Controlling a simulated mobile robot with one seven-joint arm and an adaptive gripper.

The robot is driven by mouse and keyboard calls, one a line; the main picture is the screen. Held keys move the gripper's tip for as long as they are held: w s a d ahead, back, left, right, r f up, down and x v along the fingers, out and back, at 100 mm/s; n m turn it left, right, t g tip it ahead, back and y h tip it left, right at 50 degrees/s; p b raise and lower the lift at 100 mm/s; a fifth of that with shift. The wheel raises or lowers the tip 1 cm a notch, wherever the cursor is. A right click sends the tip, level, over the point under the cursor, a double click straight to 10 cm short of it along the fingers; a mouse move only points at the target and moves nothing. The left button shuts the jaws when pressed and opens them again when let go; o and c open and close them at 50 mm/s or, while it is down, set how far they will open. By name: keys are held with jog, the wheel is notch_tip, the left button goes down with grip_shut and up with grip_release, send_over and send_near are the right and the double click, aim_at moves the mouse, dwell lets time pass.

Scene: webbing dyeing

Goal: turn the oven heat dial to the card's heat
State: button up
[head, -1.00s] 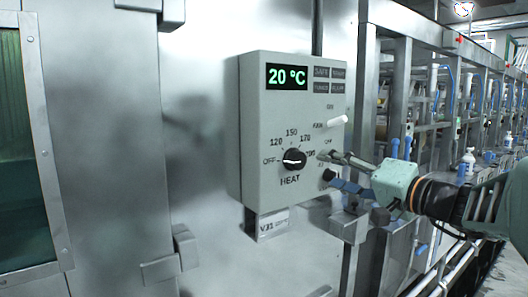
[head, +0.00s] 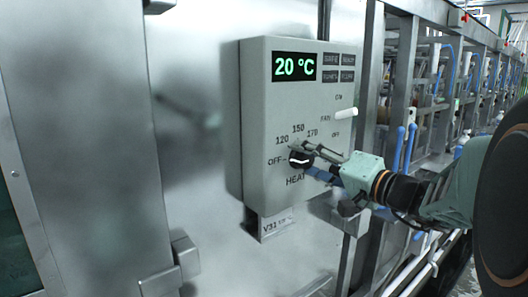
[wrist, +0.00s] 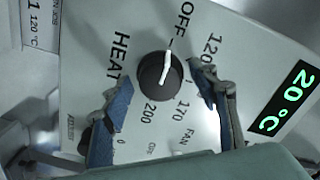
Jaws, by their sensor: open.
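The heat dial (head: 299,161) is a round black knob with a white pointer line, on the front of the grey control box (head: 258,120). In the wrist view the dial (wrist: 155,77) has its pointer toward OFF; 120, 170 and 200 are readable around it. My gripper (head: 309,158) is open at the dial. In the wrist view my gripper's blue-padded fingers (wrist: 160,98) stand either side of the dial, with gaps showing. The card (head: 272,224) below the box reads V31; in the wrist view the card (wrist: 42,24) reads 120 °C.
The green display (head: 293,67) reads 20 °C. A steel door (head: 85,120) is at left. Metal frames with blue hoses (head: 410,145) run back on the right.

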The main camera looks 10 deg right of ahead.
jog(key=shift+w+a, duration=0.1)
jog(key=c, duration=1.2)
jog(key=shift+o, duration=0.2)
jog(key=shift+f+m+b, duration=0.1)
jog(key=shift+m+b, duration=0.2)
jog(key=shift+b, duration=0.15)
jog(key=m+b, duration=0.2)
jog(key=shift+m+b, duration=0.3)
jog(key=shift+m, duration=0.1)
jog(key=m+b, duration=0.2)
jog(key=m, duration=0.3)
jog(key=shift+m, duration=0.3)
